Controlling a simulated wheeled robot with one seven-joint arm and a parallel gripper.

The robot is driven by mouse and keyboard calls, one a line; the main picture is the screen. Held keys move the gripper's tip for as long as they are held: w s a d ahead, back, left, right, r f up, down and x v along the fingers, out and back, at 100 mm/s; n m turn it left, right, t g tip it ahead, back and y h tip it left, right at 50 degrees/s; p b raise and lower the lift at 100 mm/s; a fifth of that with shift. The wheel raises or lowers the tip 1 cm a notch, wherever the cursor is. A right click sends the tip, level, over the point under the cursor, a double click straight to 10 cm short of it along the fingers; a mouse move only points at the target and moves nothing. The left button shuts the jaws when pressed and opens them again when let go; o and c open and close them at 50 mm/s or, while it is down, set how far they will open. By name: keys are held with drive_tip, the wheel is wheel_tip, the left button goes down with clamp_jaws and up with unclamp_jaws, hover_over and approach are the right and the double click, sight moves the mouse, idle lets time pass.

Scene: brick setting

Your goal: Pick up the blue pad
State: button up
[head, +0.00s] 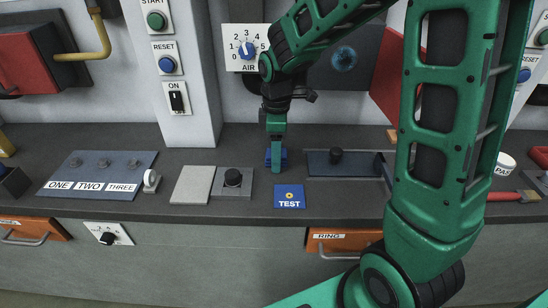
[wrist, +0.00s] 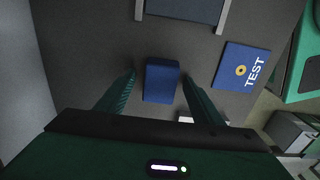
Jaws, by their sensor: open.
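A small plain blue block, which looks like the blue pad (wrist: 161,80), lies on the dark counter between my gripper's two fingers in the wrist view. There is a gap on each side of it. In the head view the blue pad (head: 284,157) shows partly behind my fingers. My gripper (wrist: 159,75) is open and points down over the pad; in the head view my gripper (head: 275,163) is above the counter near the wall column. A flat blue TEST plate (wrist: 241,68) with a yellow ring lies beside it; it also shows in the head view (head: 289,196).
A grey plate with a black knob (head: 231,183) and a pale plate (head: 192,185) lie to the left. A ONE TWO THREE panel (head: 98,175) is further left. A dark sliding panel (head: 333,163) is on the right. The column (head: 184,80) with buttons stands behind.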

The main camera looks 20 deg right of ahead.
drive_tip(key=c, duration=1.1)
drive_tip(key=shift+c, duration=0.3)
drive_tip(key=shift+r, duration=0.1)
drive_tip(key=shift+r, duration=0.5)
drive_tip(key=r, duration=0.3)
drive_tip(key=shift+s+a+r, duration=0.35)
drive_tip(key=shift+s, duration=0.05)
drive_tip(key=s+a+r, duration=0.6)
drive_tip(key=s, duration=0.2)
drive_tip(key=shift+a, duration=0.4)
drive_tip(key=shift+r, duration=0.1)
drive_tip(key=shift+o, duration=0.7)
drive_tip(key=shift+s, duration=0.1)
